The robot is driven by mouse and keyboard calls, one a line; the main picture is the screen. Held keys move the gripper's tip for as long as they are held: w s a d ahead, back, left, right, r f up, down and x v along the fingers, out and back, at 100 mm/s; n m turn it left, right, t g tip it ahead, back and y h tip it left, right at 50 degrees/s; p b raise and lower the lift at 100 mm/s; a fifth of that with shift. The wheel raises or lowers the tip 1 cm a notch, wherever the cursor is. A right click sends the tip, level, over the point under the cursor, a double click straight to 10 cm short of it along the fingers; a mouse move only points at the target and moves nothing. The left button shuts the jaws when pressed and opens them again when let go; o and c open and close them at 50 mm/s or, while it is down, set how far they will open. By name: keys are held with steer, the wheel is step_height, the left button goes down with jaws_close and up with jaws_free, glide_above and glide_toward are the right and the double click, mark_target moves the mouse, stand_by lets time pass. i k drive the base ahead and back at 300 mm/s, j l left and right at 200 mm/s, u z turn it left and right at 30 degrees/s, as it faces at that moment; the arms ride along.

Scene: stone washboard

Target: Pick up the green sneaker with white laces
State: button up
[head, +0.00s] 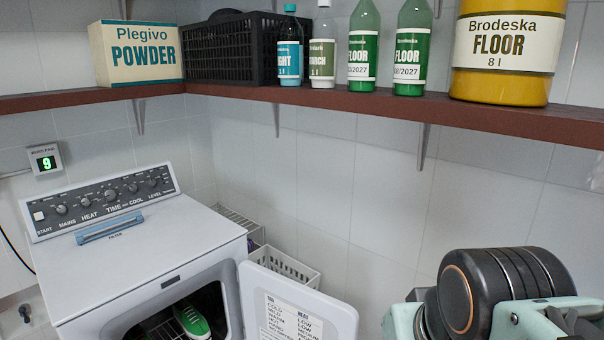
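The green sneaker (192,321) with white laces lies inside the open drum of the white dryer (150,258) at the lower left. Only part of the sneaker shows through the door opening; the bottom of the picture cuts off the rest of the opening. The dryer door (297,308) is swung open to the right. My arm shows at the lower right, well apart from the dryer. I cannot make out my gripper's fingers in this view.
A brown shelf (330,102) runs above the dryer, holding a powder box (140,53), a black crate (228,50), several bottles and a yellow tub (505,50). White baskets (284,266) stand behind the door. The wall between door and arm is bare.

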mark_target(194, 323)
steer(key=u, duration=1.3)
